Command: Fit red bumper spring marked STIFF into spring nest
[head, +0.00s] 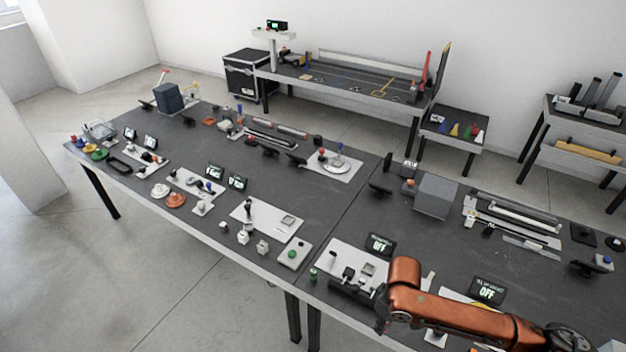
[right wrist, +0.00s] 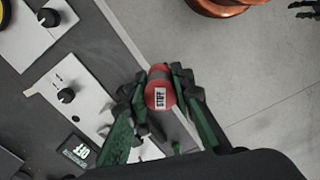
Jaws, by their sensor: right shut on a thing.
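The red bumper spring (right wrist: 161,96) shows in the right wrist view as a short red cylinder with a dark band and a white label reading STIFF. My right gripper (right wrist: 162,88) is shut on it, with green and black fingers on both sides. Behind it in that view are the table's pale edge and the floor. In the head view my orange right arm reaches in from the lower right; I cannot make out its fingertips or the spring there. I cannot tell which fixture is the spring nest.
White plates with black knobs (right wrist: 66,95) and a lit display (right wrist: 78,152) lie beside the gripper in the wrist view. In the head view, long dark tables (head: 330,225) carry many fixtures, including two displays reading OFF (head: 381,244) and a grey box (head: 435,195). Open floor lies in front.

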